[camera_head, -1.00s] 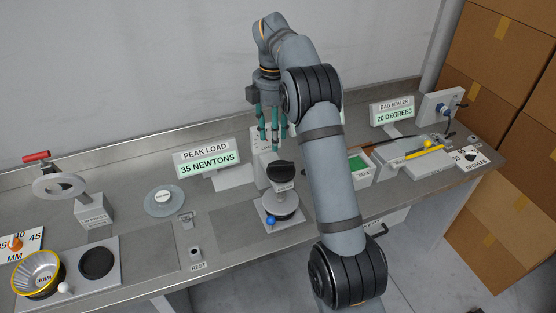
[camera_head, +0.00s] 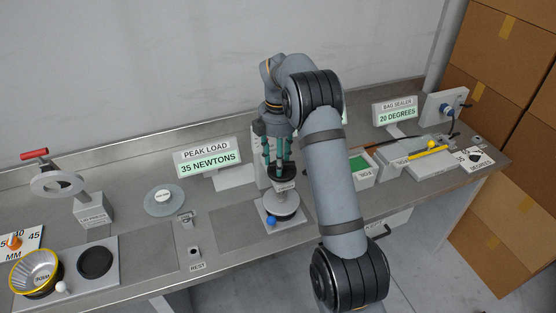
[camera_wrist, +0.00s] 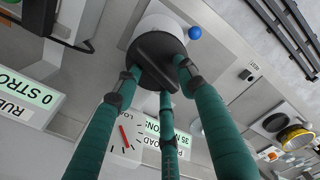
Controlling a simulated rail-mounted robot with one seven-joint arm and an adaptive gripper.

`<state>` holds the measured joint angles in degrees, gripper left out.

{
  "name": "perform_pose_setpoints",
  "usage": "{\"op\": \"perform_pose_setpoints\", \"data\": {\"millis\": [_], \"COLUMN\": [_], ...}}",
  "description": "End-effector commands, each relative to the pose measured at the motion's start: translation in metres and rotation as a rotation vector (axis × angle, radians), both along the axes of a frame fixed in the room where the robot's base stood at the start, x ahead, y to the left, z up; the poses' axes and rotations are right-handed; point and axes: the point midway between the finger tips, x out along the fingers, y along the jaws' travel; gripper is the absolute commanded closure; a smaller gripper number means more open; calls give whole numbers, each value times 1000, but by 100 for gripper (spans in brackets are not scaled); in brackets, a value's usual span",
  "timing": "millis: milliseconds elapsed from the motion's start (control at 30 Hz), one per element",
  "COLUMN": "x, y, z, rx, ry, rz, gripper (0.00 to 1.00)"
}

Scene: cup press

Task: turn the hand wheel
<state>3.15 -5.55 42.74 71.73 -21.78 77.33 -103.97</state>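The black hand wheel (camera_wrist: 158,48), a round disc with a raised bar across it, tops the press in the middle of the bench. It also shows in the head view (camera_head: 265,178), partly hidden by my fingers. My gripper (camera_head: 277,170) points down over it with its teal fingers spread. In the wrist view my fingertips (camera_wrist: 157,78) are apart and overlap the near side of the wheel. I cannot tell whether they touch it. Below the wheel are a pale round plate (camera_head: 284,207) and a blue ball (camera_head: 271,221).
The peak load display (camera_head: 208,159) reads 35 newtons, behind and left of the press. A box with a green inside (camera_head: 358,168) and the bag sealer (camera_head: 430,158) stand to the right. A lever press with a red handle (camera_head: 35,154) stands at the left.

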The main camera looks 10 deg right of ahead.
Motion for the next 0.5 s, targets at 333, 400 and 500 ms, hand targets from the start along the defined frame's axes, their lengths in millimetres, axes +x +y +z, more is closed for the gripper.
{"op": "perform_pose_setpoints", "data": {"millis": [333, 400, 500], "x": [0, 0, 0], "y": [0, 0, 0], "z": [0, 0, 0], "rx": [0, 0, 0], "ry": [0, 0, 0], "rz": [0, 0, 0], "gripper": [76, 80, 86]}}
